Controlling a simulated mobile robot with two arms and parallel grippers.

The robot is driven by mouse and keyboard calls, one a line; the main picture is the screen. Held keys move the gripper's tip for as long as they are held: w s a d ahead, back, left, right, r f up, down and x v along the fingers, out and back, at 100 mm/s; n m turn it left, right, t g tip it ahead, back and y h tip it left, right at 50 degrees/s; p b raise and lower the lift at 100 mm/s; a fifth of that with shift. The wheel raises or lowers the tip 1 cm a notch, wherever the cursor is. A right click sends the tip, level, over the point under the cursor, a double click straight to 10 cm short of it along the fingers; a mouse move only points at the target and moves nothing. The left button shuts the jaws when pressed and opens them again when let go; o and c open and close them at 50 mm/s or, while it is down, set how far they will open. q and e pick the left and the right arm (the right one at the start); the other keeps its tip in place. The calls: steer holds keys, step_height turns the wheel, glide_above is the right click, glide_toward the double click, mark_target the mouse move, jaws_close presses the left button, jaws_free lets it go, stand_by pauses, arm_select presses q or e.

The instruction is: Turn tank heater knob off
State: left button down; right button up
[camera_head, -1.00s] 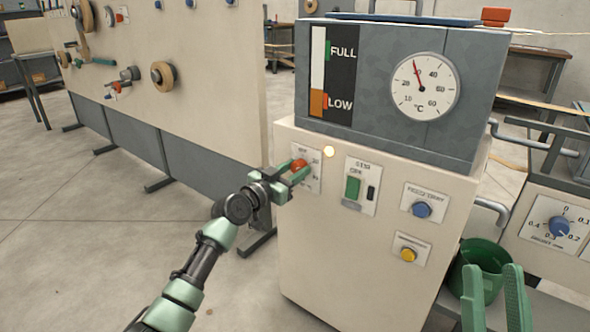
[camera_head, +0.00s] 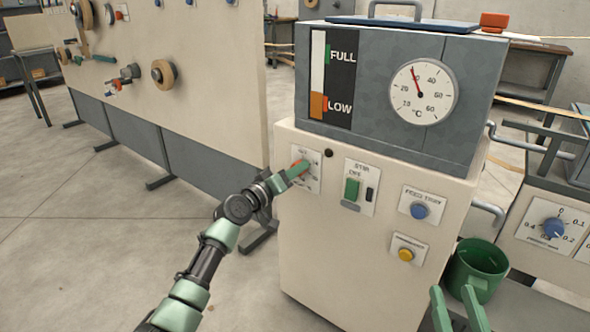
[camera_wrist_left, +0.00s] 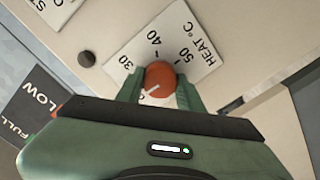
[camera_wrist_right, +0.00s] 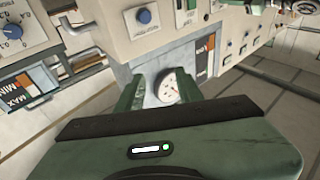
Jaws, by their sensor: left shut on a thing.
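The heater knob (camera_wrist_left: 160,78) is orange-red and round on a white plate marked HEAT °C with 30, 40 and 50. Its white pointer line faces my gripper body, away from the 40; any mark on that side is hidden. My left gripper (camera_head: 297,170) is shut on the knob, one finger on each side. In the head view, the knob (camera_head: 300,165) is mostly covered by a finger. The small lamp (camera_head: 329,153) beside the plate is dark. My right gripper (camera_head: 458,308) is open and empty, low at the right.
The tank (camera_head: 385,95) above carries a FULL/LOW level strip and a temperature dial (camera_head: 423,92). A green switch (camera_head: 352,188), a blue knob (camera_head: 419,210) and a yellow button (camera_head: 406,254) share the cabinet front. A green bucket (camera_head: 476,268) stands at the right.

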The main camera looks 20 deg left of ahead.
arm_select(q)
steer(key=shift+f+n, duration=0.1)
steer(key=shift+n, duration=0.3)
arm_select(e)
steer(key=shift+w+f+g, duration=0.1)
steer(key=shift+f+g, duration=0.3)
steer(key=shift+f, duration=0.25)
arm_select(q)
steer(key=c, duration=0.9)
jaws_free()
steer(key=shift+s+a, duration=0.1)
steer(key=shift+s, duration=0.05)
steer(key=p+v, duration=0.2)
steer(key=v, duration=0.5)
steer(key=shift+s, duration=0.25)
arm_select(e)
step_height(320, 180, down, 9)
steer(key=s+d+g+h, duration=0.1)
steer(key=d+g+h, duration=0.1)
steer(key=g, duration=0.3)
steer(key=shift+s+f+g, duration=0.15)
steer(key=shift+s+g, duration=0.15)
steer(key=shift+s, duration=0.1)
arm_select(q)
steer(key=shift+a, duration=0.1)
arm_select(e)
steer(key=shift+a, duration=0.1)
